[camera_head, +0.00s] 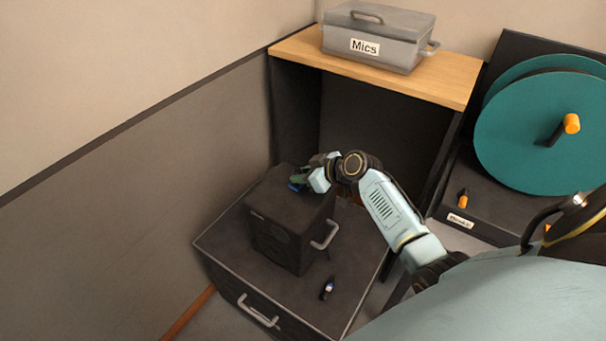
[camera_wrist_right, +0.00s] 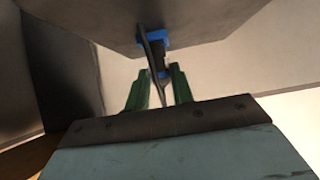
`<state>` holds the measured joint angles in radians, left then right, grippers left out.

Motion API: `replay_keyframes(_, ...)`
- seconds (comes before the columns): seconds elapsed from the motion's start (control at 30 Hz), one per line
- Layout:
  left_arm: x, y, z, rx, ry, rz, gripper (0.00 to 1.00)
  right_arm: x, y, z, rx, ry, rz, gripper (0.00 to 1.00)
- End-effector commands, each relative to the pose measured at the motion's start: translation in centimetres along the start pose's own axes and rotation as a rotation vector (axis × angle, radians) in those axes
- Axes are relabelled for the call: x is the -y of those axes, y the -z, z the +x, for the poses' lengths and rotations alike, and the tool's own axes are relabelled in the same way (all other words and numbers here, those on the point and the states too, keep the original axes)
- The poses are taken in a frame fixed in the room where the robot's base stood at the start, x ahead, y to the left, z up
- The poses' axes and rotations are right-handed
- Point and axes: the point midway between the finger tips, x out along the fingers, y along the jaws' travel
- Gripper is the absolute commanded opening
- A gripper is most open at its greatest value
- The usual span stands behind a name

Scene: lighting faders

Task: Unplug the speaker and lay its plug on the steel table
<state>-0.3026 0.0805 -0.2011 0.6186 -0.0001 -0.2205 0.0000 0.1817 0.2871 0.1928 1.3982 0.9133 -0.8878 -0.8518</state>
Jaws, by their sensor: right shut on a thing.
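The speaker (camera_head: 283,238) is a dark box with a side handle, standing on a black flight case. My right gripper (camera_head: 300,182) is at the speaker's top back edge, its fingers partly hidden there. In the right wrist view the green fingers (camera_wrist_right: 160,88) are shut on a small black plug (camera_wrist_right: 159,58) with a blue band. A dark cable (camera_wrist_right: 150,62) runs along it. The plug meets or nearly meets a blue socket (camera_wrist_right: 152,37) on a grey face; I cannot tell whether it is seated. I cannot make out a steel table. My left gripper is not in view.
The flight case (camera_head: 225,246) has bare room in front of the speaker, where a small black connector (camera_head: 327,288) lies. Behind stands a wood-topped shelf (camera_head: 440,88) with a grey "Mics" box (camera_head: 400,46). A teal cable reel (camera_head: 520,130) stands right.

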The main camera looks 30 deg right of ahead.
Motion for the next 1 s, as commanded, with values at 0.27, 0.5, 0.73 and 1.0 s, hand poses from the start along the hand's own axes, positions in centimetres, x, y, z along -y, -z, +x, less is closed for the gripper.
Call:
replay_keyframes(0.27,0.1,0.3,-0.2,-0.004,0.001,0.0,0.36,0.0,0.3,-0.2,-0.001,0.0,0.0,0.0)
replay_keyframes(0.5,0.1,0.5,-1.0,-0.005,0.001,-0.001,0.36,0.0,1.0,-0.7,-0.001,0.0,0.0,0.0)
replay_keyframes(0.73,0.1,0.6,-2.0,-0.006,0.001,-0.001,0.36,0.0,2.0,-1.4,0.0,0.0,-0.001,0.0)
replay_keyframes(1.0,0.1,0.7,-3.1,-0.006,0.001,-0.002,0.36,0.0,3.1,-2.1,0.0,0.0,0.0,0.0)
